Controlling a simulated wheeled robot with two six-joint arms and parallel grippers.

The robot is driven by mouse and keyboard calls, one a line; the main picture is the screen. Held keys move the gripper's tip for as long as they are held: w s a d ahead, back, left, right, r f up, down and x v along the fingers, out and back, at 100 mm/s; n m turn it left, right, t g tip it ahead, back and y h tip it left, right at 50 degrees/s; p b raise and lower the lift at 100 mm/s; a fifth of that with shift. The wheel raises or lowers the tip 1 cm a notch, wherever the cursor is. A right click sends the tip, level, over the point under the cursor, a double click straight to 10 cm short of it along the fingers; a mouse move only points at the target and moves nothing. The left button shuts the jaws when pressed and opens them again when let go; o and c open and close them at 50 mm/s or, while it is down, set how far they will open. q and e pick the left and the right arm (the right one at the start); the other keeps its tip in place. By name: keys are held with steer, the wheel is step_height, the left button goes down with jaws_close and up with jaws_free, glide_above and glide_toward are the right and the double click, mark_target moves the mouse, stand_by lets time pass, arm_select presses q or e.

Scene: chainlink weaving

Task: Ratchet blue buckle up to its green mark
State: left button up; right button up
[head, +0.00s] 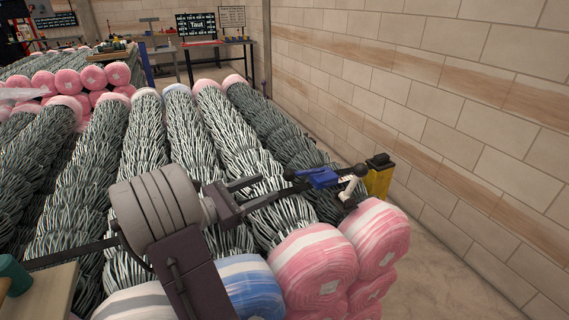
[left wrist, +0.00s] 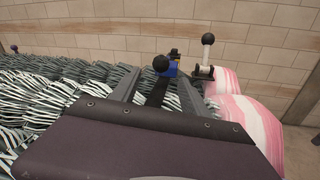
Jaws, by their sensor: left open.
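In the left wrist view the dark strap (left wrist: 157,93) runs between the fingers. I cannot make out a green mark. My right gripper is not in view.
A white lever (head: 348,188) with a black knob stands right of the buckle, beside a yellow post (head: 379,177). Pink-wrapped roll ends (head: 315,262) lie below. Mesh rolls (head: 140,140) fill the left and middle. A brick wall (head: 470,110) bounds the right.

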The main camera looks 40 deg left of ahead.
mark_target(289, 175)
arm_select(q)
steer(key=shift+w+a, duration=0.2)
steer(key=shift+a, duration=0.05)
steer(key=shift+d+r, duration=0.15)
steer(key=shift+d, duration=0.25)
steer(key=x, duration=0.8)
steer(key=shift+w+d, duration=0.1)
steer(key=shift+w, duration=0.15)
jaws_close()
stand_by(0.6)
